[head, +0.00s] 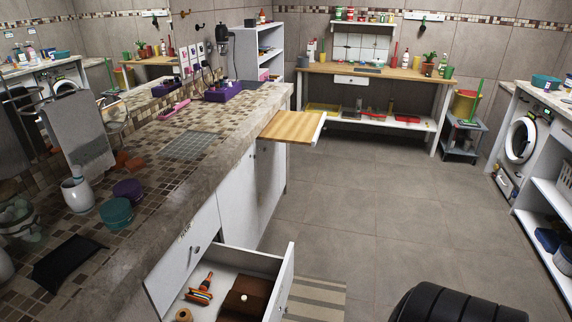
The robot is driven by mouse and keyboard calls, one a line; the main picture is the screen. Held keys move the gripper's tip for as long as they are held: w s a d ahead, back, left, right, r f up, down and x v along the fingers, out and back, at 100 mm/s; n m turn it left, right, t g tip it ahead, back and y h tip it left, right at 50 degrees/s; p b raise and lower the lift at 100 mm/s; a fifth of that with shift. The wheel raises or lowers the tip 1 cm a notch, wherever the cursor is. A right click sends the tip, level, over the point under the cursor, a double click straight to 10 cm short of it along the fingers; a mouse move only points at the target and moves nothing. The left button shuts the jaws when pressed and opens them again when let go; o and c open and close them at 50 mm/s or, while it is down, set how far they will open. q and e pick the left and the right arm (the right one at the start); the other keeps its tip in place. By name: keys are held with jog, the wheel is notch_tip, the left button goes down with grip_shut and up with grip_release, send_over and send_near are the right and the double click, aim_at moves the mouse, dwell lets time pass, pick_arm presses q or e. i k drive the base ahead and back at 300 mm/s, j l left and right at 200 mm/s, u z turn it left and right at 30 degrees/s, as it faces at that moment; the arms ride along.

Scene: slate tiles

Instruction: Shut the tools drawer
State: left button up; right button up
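A white drawer (288,275) stands pulled out of the long counter at the bottom middle of the head view. Inside it lie a red and orange tool-like item (201,290), a brown box with a round white knob (244,297) and a tan roll (183,315). The drawer's lower part is cut off by the frame edge. Small dark lettering shows on the counter edge above, too small to read surely, so I cannot confirm this is the tools drawer. Neither of my grippers is in view.
A wooden-topped pull-out (291,126) juts from the same counter farther back. A striped mat (318,297) lies right of the drawer. The tiled floor (365,215) beyond is clear. A workbench (375,72) stands at the back, and white shelving (545,195) at the right.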

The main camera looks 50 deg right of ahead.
aim_at(226, 262)
jog(key=z, duration=1.45)
jog(key=l+u, duration=0.1)
jog(key=u, duration=0.4)
jog(key=k+j, duration=0.05)
